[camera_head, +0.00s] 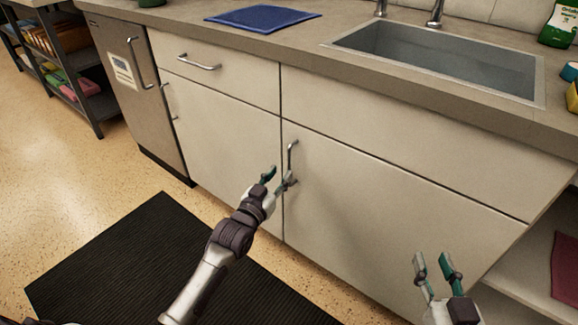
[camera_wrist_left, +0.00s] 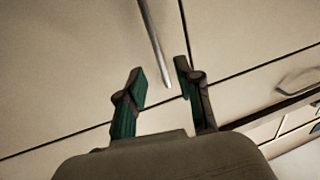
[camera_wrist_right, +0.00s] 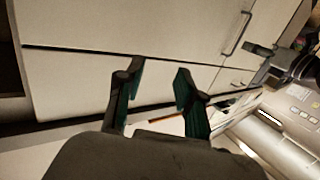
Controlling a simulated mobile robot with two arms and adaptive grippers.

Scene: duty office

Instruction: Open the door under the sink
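The door under the sink (camera_head: 390,215) is a cream panel and looks closed. Its upright metal handle (camera_head: 292,155) is near the door's left edge. My left gripper (camera_head: 278,178) is open at the handle's lower part. In the left wrist view the handle bar (camera_wrist_left: 152,40) reaches down toward the gap between the open fingertips. I cannot tell whether they touch it. My right gripper (camera_head: 437,268) is open and empty in front of the door's lower right area. The right wrist view also shows the door handle (camera_wrist_right: 236,36).
The sink (camera_head: 450,62) is set in the countertop (camera_head: 300,45) above, with a blue cloth (camera_head: 262,17) to the left. A drawer (camera_head: 225,72) and another cabinet door are left of the sink door. A black mat (camera_head: 150,260) lies on the floor. Open shelves stand at right.

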